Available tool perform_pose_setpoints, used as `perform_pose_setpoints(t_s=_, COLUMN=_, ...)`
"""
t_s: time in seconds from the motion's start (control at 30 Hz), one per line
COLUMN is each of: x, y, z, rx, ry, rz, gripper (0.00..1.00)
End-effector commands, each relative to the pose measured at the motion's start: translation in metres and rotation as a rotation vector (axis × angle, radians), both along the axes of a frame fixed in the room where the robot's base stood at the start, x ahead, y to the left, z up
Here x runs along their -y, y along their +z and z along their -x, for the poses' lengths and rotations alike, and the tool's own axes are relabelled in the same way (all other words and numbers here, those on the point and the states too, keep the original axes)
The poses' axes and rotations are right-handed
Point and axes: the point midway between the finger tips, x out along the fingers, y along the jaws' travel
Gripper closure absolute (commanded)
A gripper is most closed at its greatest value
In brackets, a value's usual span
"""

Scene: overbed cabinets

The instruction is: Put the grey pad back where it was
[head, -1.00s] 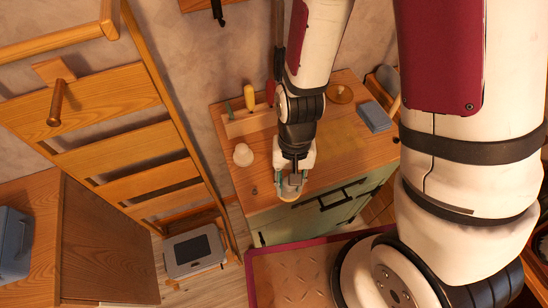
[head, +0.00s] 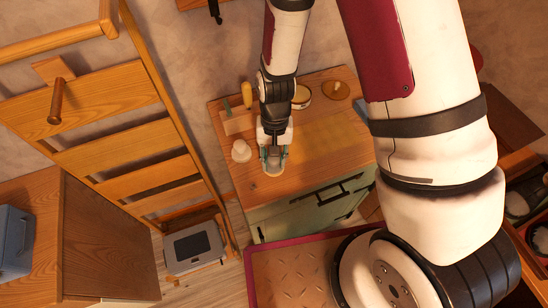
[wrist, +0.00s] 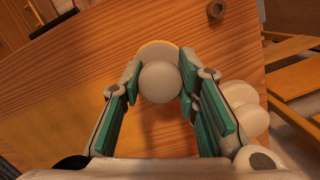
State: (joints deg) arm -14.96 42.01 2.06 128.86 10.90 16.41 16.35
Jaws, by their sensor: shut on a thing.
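My gripper (head: 273,160) is shut on a round pale-grey piece with a tan lower rim, which I take to be the grey pad (wrist: 160,82). In the wrist view it sits between the two green-lined fingers (wrist: 162,92). In the head view my gripper is over the front left part of the wooden cabinet top (head: 306,172). I cannot tell whether the held piece touches the wood. A white rounded knobbed object (head: 241,151) stands just left of my gripper; it also shows to the right of the fingers in the wrist view (wrist: 243,105).
A small rack (head: 236,123) with a yellow-handled tool, a round tin (head: 302,96) and an amber disc (head: 336,90) stand at the back. A blue-grey block (head: 362,110) is partly hidden by my arm. A yellowish patch of bare top (head: 325,140) lies right of my gripper.

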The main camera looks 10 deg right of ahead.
Motion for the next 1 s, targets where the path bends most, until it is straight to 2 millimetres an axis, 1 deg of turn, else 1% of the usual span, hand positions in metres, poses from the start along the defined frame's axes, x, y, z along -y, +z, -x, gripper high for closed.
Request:
perform_pose_setpoints(t_s=0.27, x=0.000, y=-0.002, z=0.000, rx=0.000, ry=0.000, rz=0.000, gripper=0.97)
perform_pose_setpoints(t_s=0.3, x=0.000, y=-0.003, z=0.000, rx=0.000, ry=0.000, rz=0.000, gripper=0.69)
perform_pose_setpoints(t_s=0.37, x=0.000, y=-0.002, z=0.000, rx=0.001, ry=0.000, rz=0.000, gripper=0.55)
perform_pose_setpoints(t_s=0.4, x=0.000, y=-0.002, z=0.000, rx=0.001, ry=0.000, rz=0.000, gripper=0.51)
perform_pose_setpoints(t_s=0.67, x=0.000, y=-0.002, z=0.000, rx=0.000, ry=0.000, rz=0.000, gripper=0.51)
perform_pose_setpoints(t_s=0.77, x=0.000, y=0.002, z=0.000, rx=0.001, ry=0.000, rz=-0.001, gripper=0.51)
perform_pose_setpoints(t_s=0.87, x=0.000, y=0.009, z=-0.003, rx=0.003, ry=0.001, rz=-0.001, gripper=0.51)
perform_pose_setpoints(t_s=1.0, x=0.001, y=0.029, z=-0.006, rx=0.005, ry=0.000, rz=-0.002, gripper=0.51)
